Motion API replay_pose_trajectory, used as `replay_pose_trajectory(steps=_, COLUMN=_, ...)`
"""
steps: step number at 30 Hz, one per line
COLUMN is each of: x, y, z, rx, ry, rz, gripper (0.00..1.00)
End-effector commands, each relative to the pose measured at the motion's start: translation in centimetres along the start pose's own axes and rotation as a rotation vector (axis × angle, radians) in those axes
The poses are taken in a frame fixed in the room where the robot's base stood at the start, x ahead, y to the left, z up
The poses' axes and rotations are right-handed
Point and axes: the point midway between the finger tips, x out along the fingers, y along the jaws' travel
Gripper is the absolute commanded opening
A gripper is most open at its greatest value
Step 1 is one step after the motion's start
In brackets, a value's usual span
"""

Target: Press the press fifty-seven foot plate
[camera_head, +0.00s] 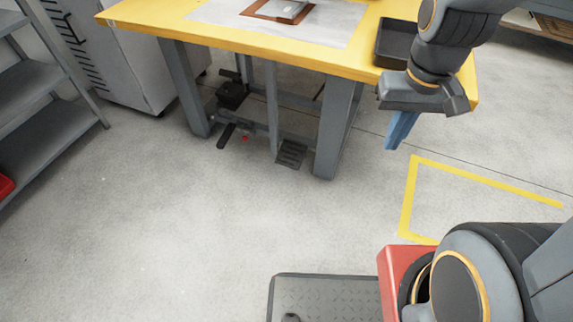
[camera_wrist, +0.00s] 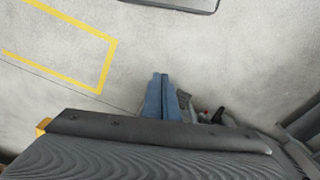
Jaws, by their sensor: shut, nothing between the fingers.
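Under the yellow-topped table, a dark ribbed foot plate (camera_head: 291,154) sits low at the frame, left of the right leg. A narrow black pedal (camera_head: 226,135) with a small red piece (camera_head: 245,139) nearby lies further left, and a black box-like unit (camera_head: 232,95) is behind it. No label is readable, so I cannot tell which one is press fifty-seven's. My gripper (camera_head: 393,146) has blue fingers, shut and empty, pointing down right of the table leg, apart from the pedals. In the wrist view, the fingers (camera_wrist: 160,78) partly cover the ribbed plate (camera_wrist: 184,98).
The yellow table (camera_head: 240,45) bears a sheet with a framed item and a black tray (camera_head: 394,44). Its grey legs (camera_head: 338,125) flank the pedals. Grey shelves (camera_head: 45,105) stand at left. Yellow floor tape (camera_head: 409,200) lies at right.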

Motion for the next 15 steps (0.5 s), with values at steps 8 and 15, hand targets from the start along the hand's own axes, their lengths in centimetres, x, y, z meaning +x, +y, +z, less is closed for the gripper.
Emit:
replay_pose_trajectory(steps=8, x=8.6, y=0.0, z=-2.9, rx=-0.004, ry=0.043, rz=0.001, gripper=0.00)
replay_pose_trajectory(steps=15, x=15.0, y=-0.1, z=-5.4, rx=-0.019, ry=0.079, rz=0.005, gripper=0.00)
